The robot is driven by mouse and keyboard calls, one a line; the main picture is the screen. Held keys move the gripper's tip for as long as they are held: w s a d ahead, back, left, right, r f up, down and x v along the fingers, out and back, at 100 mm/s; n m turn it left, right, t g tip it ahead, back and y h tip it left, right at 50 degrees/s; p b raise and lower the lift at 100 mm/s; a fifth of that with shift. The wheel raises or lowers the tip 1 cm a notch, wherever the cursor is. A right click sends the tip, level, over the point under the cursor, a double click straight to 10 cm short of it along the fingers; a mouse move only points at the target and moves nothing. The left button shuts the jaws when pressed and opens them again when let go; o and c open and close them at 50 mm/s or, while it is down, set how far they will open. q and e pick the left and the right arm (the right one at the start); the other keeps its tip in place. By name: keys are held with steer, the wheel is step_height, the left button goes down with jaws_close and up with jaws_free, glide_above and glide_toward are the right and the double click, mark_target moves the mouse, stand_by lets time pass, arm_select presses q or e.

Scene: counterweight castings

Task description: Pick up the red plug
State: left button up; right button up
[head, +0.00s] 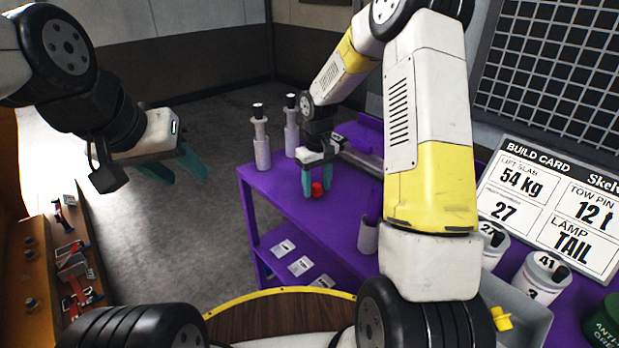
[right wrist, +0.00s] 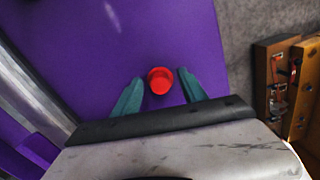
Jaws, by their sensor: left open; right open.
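The red plug (head: 317,189) stands on the purple bench top (head: 280,195) near its front left part. In the right wrist view the plug (right wrist: 160,80) shows as a round red cap just beyond and between the two fingertips. My right gripper (head: 318,190) is open, its teal fingers pointing down on either side of the plug. In its wrist view the right gripper (right wrist: 158,88) has a gap on both sides of the plug; I see no contact. My left gripper (head: 182,175) is open and empty, over the floor left of the bench.
Two grey bottles with black caps (head: 261,140) (head: 291,125) stand behind the right gripper. A grey cup (head: 368,236) is at the bench's near edge. Numbered white canisters (head: 543,275) and a build card (head: 555,205) are at right. An orange bench (head: 45,270) with tools is at left.

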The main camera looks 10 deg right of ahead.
steer(key=shift+f, duration=0.2)
jaws_close()
steer(key=shift+r, duration=0.1)
